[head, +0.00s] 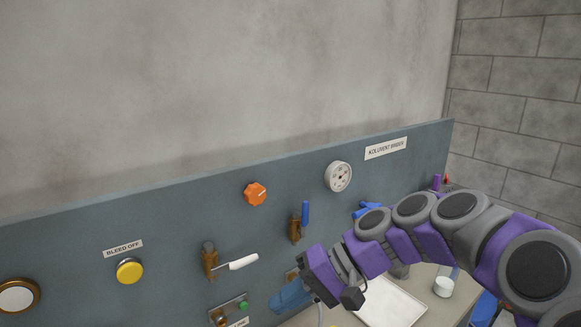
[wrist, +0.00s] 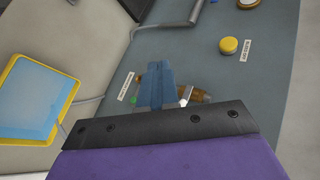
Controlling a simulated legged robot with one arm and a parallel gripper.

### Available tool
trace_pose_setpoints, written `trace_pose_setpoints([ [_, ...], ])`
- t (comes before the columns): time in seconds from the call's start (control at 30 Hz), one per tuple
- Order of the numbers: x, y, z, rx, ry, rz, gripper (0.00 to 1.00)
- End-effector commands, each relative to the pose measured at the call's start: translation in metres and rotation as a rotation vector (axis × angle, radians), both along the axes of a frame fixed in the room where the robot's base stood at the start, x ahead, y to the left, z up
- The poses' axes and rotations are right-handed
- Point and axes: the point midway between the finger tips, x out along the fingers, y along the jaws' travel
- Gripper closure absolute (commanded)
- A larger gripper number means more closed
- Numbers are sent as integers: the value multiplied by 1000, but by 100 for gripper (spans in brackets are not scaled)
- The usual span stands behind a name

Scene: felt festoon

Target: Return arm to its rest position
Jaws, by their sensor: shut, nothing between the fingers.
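My arm reaches in from the right in the head view, with purple and grey links. My gripper (head: 288,299) has blue fingers that point down and left in front of the lower panel. In the wrist view my gripper (wrist: 158,84) is shut with nothing held. It hides part of a brass valve fitting (wrist: 195,95) on the panel (wrist: 245,90). I cannot tell whether the fingers touch the fitting.
The blue-grey panel (head: 160,220) carries a yellow button (head: 130,270), a white-handled valve (head: 240,262), an orange knob (head: 255,194), a blue-handled valve (head: 305,212) and a gauge (head: 338,176). A white tray (head: 392,304) lies below my arm. A yellow-rimmed tray (wrist: 68,75) shows in the wrist view.

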Motion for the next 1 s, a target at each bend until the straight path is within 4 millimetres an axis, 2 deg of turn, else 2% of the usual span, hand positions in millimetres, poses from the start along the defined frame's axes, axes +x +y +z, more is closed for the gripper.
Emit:
trace_pose_setpoints([
  [0.03,-23,0,-8,-69,-1,20,100],
  [0.17,-76,-10,-40,-260,9,57,100],
  [0.37,-149,-52,-90,-564,23,63,100],
  [0.5,-193,-91,-119,-759,38,41,100],
  [0.6,-217,-116,-133,-864,52,22,100],
  [0.7,-234,-134,-142,-931,64,6,100],
  [0.8,-242,-145,-146,-964,70,-4,100],
  [1.0,-244,-149,-147,-972,71,-6,100],
])
